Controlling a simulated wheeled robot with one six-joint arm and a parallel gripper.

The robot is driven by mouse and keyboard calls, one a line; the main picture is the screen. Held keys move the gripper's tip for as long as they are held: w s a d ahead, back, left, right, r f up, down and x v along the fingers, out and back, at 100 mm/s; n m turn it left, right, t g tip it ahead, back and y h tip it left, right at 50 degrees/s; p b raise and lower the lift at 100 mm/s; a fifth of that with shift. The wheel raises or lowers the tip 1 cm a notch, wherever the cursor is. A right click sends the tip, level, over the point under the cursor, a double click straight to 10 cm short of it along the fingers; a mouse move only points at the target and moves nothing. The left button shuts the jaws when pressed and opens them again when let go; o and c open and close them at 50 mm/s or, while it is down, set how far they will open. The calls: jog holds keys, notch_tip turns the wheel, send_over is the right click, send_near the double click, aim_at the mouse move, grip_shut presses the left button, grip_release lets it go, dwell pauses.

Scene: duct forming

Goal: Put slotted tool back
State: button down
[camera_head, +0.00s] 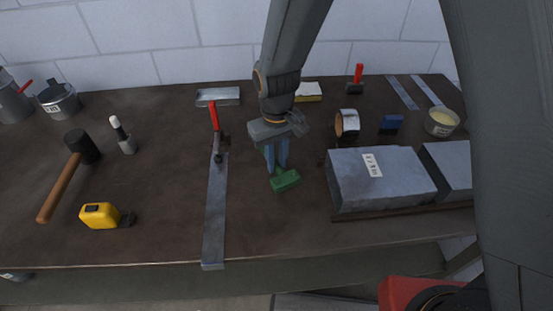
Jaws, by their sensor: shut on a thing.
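A small green block-shaped tool (286,181) is at the tips of my gripper (278,166), near the middle of the workbench. My gripper points down and its blue fingers are shut on the tool's upper part. The tool is slightly tilted in the picture; its slot is too small to make out. I cannot tell whether its underside touches the bench. A long flat metal strip (215,210) lies to the left, with a red-handled tool (214,118) at its far end.
The dark workbench (150,190) also holds a mallet (62,188), a yellow tape measure (100,215), a tape roll (347,123), a blue block (391,123), a shallow metal tray (218,96) and grey duct boxes (382,182) at right. Bare bench lies in front of my gripper.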

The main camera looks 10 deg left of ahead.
jog(key=shift+f, duration=0.15)
jog(key=c, duration=1.5)
grip_release()
jog(key=shift+c, duration=0.2)
